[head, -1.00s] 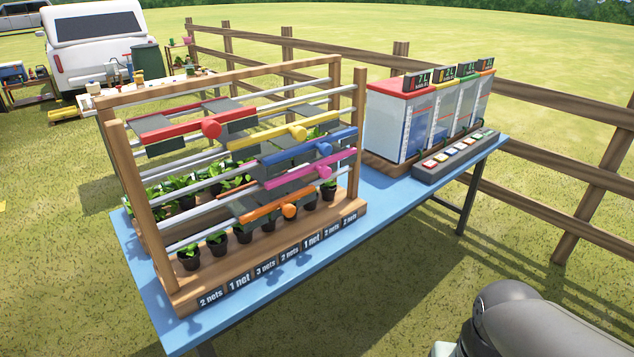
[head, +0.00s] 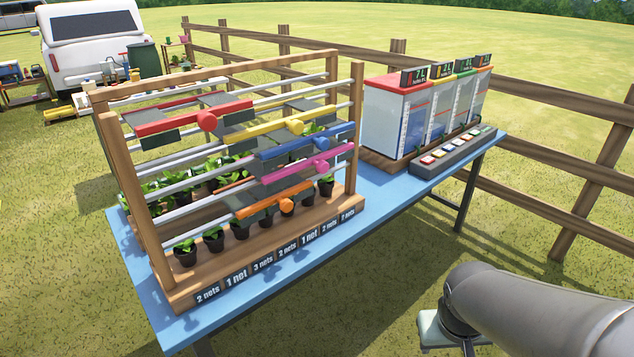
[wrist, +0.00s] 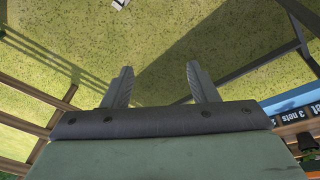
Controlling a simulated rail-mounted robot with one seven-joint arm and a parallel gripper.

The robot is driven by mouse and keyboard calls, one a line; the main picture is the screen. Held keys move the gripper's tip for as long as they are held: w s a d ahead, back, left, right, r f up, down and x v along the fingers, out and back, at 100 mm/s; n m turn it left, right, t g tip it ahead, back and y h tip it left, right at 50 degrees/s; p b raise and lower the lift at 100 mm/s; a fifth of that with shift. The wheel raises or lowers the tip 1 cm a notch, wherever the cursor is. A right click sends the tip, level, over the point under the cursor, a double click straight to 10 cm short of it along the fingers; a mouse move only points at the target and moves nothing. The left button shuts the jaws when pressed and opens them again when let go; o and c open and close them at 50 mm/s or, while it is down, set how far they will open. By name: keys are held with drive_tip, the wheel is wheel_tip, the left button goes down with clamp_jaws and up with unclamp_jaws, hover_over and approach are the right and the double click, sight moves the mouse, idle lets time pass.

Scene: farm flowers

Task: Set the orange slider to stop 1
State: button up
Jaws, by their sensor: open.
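The orange slider (head: 262,205) is on the lowest rail of the wooden rack, with an orange knob (head: 287,205) near its right part. It sits right of the middle of the rack, above the small potted plants. My gripper is not clear in the head view, where only my arm shows at the lower right. In the wrist view my gripper (wrist: 158,85) is open and empty, with its two fingers apart over grass. It is away from the rack and touches nothing.
Red (head: 190,120), yellow (head: 280,125), blue (head: 310,150) and pink (head: 310,170) sliders sit on higher rails. Labels (head: 263,261) line the rack's front. The blue table (head: 400,184) also holds dispensers (head: 394,120) and a button panel (head: 452,150). A fence stands behind.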

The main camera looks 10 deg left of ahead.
drive_tip(key=w+a+f+n+t+y+b, duration=0.1)
drive_tip(key=w+a+f+n+t, duration=0.15)
drive_tip(key=w, duration=0.35)
drive_tip(key=w+a+f+n+t+y+b, duration=0.1)
drive_tip(key=w+a+f, duration=0.2)
drive_tip(key=w, duration=0.3)
drive_tip(key=n+t+y+b, duration=0.4)
drive_tip(key=n+y, duration=0.1)
drive_tip(key=y, duration=0.8)
approach(289, 206)
drive_tip(key=x, duration=1.1)
drive_tip(key=shift+s, duration=0.1)
drive_tip(key=shift+c, duration=0.3)
